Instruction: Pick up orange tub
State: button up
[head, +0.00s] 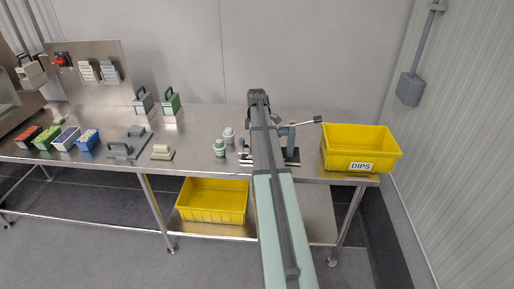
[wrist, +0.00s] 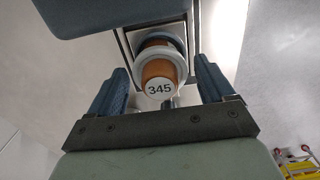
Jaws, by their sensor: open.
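The orange tub (wrist: 158,70) shows in the wrist view, with a pale ring around it and a white end face marked 345. My gripper (wrist: 160,72) is open, one dark finger on each side of the tub. Gaps show between the fingers and the tub, and they do not grip it. In the head view my arm covers the middle of the bench, and I cannot make out the orange tub or the fingertips there.
A lever device (head: 291,143) stands just right of my arm. A yellow crate marked DIPS (head: 341,161) sits at the bench's right end. A white-and-green tub (head: 219,148) and a pale tub (head: 228,136) stand left of my arm. Another yellow crate (head: 212,214) is below the bench.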

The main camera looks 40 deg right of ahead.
jog(key=shift+f, duration=0.75)
jog(key=shift+c, duration=0.5)
jog(key=c, duration=0.8)
notch_tip(320, 180, up, 10)
jog(key=shift+r, duration=0.1)
jog(key=o, duration=0.5)
jog(key=shift+c, duration=0.2)
jog(key=c, duration=0.9)
